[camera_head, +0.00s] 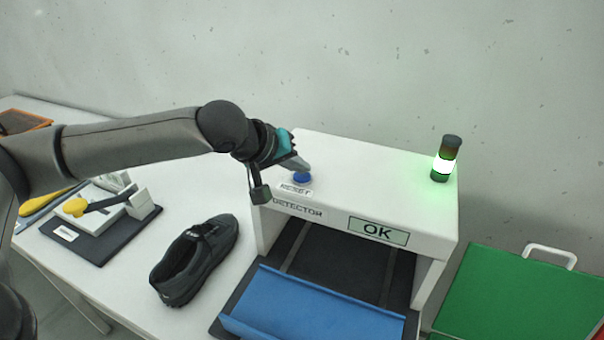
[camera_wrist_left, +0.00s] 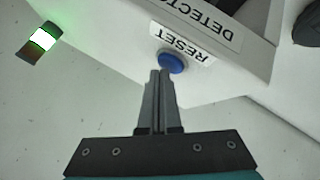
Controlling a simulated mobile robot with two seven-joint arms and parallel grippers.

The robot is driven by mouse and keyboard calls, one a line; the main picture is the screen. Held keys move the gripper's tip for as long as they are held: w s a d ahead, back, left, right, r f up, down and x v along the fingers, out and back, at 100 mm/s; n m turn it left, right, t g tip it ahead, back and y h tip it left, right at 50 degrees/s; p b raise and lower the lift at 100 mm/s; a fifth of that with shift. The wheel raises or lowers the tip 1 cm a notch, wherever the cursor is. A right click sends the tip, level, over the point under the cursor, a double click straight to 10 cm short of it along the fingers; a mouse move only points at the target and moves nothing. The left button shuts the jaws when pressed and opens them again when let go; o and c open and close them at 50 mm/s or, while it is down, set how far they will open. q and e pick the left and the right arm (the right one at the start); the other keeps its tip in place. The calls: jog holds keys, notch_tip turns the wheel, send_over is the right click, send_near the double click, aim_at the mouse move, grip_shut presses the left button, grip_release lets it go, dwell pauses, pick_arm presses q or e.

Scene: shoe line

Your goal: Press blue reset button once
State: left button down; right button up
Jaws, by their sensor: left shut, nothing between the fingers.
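The blue reset button (camera_head: 302,177) sits on top of the white detector box (camera_head: 380,180), at its left front, behind a RESET label. My left gripper (camera_head: 304,167) is shut and empty, its fingertips right at the button in the head view. In the left wrist view, the closed fingertips (camera_wrist_left: 159,72) reach the near edge of the blue button (camera_wrist_left: 171,62); I cannot tell whether they touch it. The RESET label (camera_wrist_left: 184,45) is just beyond. My right gripper is not in view.
A signal lamp (camera_head: 446,158) glows green on the detector's right, and its display (camera_head: 378,232) reads OK. A black shoe (camera_head: 196,258) lies on the white table left of the detector.

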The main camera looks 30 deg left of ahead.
aim_at(299, 178)
pick_arm(q)
jog(key=shift+f, duration=0.35)
dwell(0.4)
jog(key=shift+r, duration=0.1)
jog(key=shift+r+p, duration=0.85)
jog(key=shift+p, duration=0.2)
notch_tip(299, 178, up, 5)
jog(key=p, duration=0.5)
jog(key=shift+r+p, duration=0.1)
jog(key=shift+p, duration=0.2)
